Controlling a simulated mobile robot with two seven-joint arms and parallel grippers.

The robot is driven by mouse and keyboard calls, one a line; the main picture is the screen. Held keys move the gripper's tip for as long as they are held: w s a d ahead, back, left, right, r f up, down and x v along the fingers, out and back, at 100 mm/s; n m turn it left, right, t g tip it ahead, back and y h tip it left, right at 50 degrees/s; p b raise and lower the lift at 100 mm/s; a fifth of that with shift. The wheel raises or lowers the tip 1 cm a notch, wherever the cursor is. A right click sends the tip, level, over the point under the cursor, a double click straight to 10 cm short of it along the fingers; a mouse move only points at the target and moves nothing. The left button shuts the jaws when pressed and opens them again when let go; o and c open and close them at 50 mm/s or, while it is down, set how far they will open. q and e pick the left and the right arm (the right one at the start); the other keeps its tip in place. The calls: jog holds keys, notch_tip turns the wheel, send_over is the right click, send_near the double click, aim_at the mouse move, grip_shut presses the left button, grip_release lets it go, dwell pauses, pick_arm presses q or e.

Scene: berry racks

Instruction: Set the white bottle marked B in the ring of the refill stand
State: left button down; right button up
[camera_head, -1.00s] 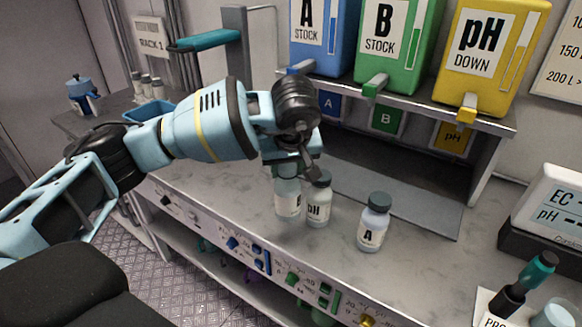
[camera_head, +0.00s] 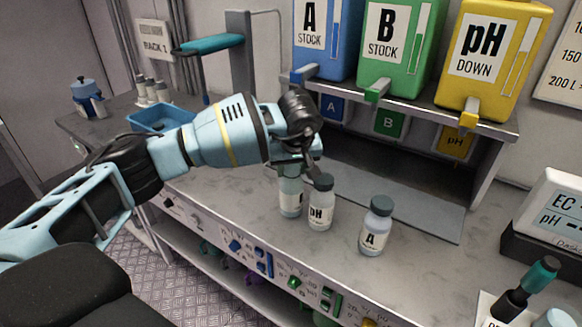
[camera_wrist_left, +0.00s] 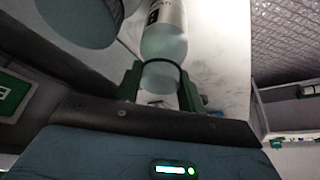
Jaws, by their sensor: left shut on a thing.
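My left gripper (camera_head: 297,166) is shut on a pale bottle (camera_head: 290,197) and points down at the counter. The gripper hides the bottle's top in the head view. The bottle also shows between the fingers in the left wrist view (camera_wrist_left: 165,40), where part of its label shows what looks like a B. The refill stand (camera_head: 492,124) carries blue A, green B and yellow pH tanks, with a green B sign (camera_head: 388,122) below its shelf. I cannot make out a ring. My right gripper is not in view.
A white pH bottle (camera_head: 321,205) stands close beside the held bottle. A white A bottle (camera_head: 376,230) stands further right. A meter (camera_head: 548,215) and a dark, teal-topped tool (camera_head: 525,290) are at the right. A blue tray (camera_head: 160,118) is at the left.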

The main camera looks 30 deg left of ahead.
pick_arm(q)
jog(key=shift+f, duration=0.1)
jog(key=c, duration=0.9)
grip_release()
jog(key=shift+f, duration=0.1)
jog(key=shift+o, duration=0.2)
jog(key=v, duration=1.2)
jog(key=shift+w, duration=0.1)
